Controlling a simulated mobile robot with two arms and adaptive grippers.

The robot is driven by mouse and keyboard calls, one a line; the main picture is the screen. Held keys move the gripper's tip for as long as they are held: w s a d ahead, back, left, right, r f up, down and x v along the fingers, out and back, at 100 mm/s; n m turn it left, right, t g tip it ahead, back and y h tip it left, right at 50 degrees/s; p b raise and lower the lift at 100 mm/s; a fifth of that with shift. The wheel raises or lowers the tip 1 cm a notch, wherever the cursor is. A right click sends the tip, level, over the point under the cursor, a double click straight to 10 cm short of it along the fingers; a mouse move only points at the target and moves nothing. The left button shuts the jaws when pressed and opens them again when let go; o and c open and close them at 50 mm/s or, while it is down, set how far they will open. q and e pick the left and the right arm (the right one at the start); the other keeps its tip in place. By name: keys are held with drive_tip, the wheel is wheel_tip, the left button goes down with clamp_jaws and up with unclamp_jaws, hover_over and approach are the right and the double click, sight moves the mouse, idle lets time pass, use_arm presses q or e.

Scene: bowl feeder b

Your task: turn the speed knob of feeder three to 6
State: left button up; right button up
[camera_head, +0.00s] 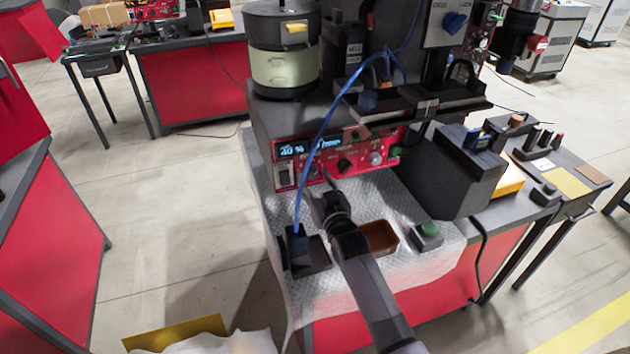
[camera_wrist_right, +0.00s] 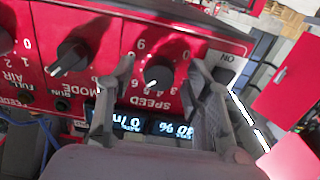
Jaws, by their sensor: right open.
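The feeder's red control panel (camera_head: 335,158) carries a lit display (camera_head: 310,146) and a row of knobs. In the wrist view, upside down, the black speed knob (camera_wrist_right: 158,76) has a white mark toward the lower left; the dial number at the mark is too small to read surely. My right gripper (camera_head: 324,186) is at the panel front. In the wrist view the open right gripper (camera_wrist_right: 161,69) has one finger on each side of the speed knob; I cannot tell whether they touch it. My left gripper is not in view.
The mode knob (camera_wrist_right: 72,55) is beside the left finger. The display (camera_wrist_right: 148,125) shows below the knob. A round feeder bowl (camera_head: 284,70) stands above the panel. A blue cable (camera_head: 312,150) hangs before it. A brown tray (camera_head: 380,238) and green-button box (camera_head: 428,235) lie on the mat.

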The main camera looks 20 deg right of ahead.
drive_tip(key=s, duration=1.2)
drive_tip(key=shift+d, duration=0.2)
